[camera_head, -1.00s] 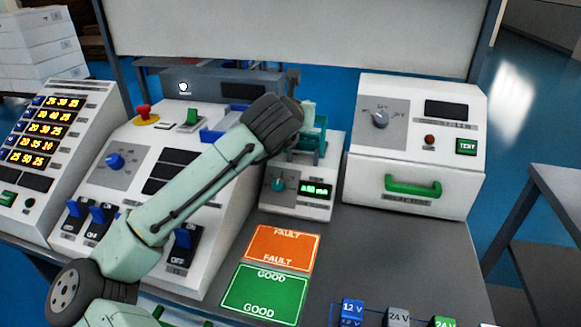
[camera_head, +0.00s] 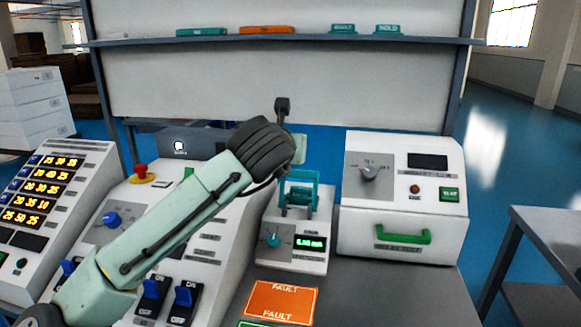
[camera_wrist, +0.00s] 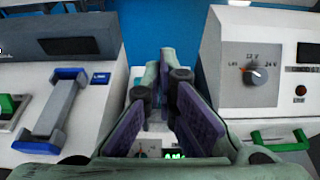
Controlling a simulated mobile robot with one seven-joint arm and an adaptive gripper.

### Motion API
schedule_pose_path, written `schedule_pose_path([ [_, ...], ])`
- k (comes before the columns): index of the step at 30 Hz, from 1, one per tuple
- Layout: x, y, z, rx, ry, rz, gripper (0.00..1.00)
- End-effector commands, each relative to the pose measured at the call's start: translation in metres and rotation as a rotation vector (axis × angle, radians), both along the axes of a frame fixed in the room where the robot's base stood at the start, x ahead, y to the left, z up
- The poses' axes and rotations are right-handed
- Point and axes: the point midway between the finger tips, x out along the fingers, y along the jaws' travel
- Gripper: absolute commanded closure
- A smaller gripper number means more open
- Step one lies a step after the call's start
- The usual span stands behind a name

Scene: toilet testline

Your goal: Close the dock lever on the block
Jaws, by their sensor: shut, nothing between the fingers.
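A teal lever frame (camera_head: 299,190) stands upright on a small white meter unit (camera_head: 292,258) with a teal knob and a green lit display. No separate block can be made out in it. My gripper (camera_wrist: 165,62) is shut and empty, its dark purple finger pads close together in the wrist view. In the head view my wrist hides part of the gripper, which is above the teal frame and appears apart from it.
A white tester (camera_head: 400,200) with a green handle stands close on the right. A console with switches and a red button (camera_head: 141,172) is on the left; its blue-topped grey handle (camera_wrist: 70,74) shows in the wrist view. A shelf (camera_head: 290,38) crosses behind.

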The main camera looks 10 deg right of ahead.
Motion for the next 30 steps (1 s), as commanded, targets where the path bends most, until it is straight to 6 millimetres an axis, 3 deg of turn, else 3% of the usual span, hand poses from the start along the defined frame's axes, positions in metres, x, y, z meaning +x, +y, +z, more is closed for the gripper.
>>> schedule_pose_path([
  [7, -0.01, 0.004, 0.03, -0.001, 0.0, 0.001, 1.0],
  [22, -0.014, 0.004, 0.043, -0.048, -0.017, 0.0, 1.0],
  [26, -0.027, 0.011, 0.09, -0.331, -0.119, -0.006, 1.0],
  [29, -0.053, 0.036, 0.147, -0.688, -0.238, -0.034, 1.0],
  [30, -0.067, 0.053, 0.17, -0.837, -0.288, -0.052, 1.0],
])
